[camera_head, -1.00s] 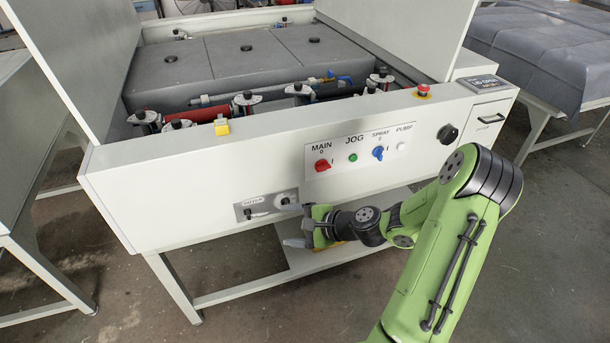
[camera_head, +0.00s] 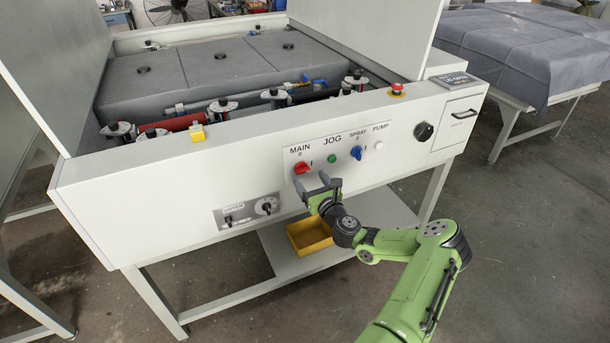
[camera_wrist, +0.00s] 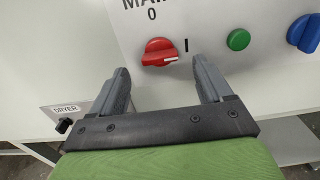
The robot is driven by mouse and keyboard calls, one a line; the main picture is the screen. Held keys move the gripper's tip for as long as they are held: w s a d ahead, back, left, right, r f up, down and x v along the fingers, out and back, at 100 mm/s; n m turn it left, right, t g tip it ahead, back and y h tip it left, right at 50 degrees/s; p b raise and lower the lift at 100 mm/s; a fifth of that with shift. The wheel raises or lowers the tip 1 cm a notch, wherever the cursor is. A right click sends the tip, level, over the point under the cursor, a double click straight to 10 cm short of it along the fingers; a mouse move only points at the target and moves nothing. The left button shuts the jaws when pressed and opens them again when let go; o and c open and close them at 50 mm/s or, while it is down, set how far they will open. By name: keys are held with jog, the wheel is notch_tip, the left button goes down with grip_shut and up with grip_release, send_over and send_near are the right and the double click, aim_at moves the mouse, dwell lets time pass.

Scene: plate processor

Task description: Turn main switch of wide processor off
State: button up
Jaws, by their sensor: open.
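The wide processor (camera_head: 120,190) is a large pale machine with its lid raised. Its red main switch (camera_head: 301,167) sits on the white front panel under the label MAIN. In the wrist view the red main switch (camera_wrist: 159,52) shows a white mark pointing right, toward the I; the 0 is above it. My gripper (camera_head: 312,181) is just below and in front of the switch. In the wrist view my gripper (camera_wrist: 163,78) is open and empty, its fingertips below the switch on either side, apart from it.
Right of the switch are a green JOG button (camera_head: 332,159), a blue SPRAY switch (camera_head: 356,153) and a white PUMP button (camera_head: 379,146). A DRYER panel (camera_head: 247,211) is lower left. A yellow bin (camera_head: 309,236) sits on the shelf below.

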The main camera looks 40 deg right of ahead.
aim_at(304, 173)
jog(key=x, duration=0.4)
jog(key=shift+w, duration=0.15)
jog(key=c, duration=1)
jog(key=shift+c, duration=0.2)
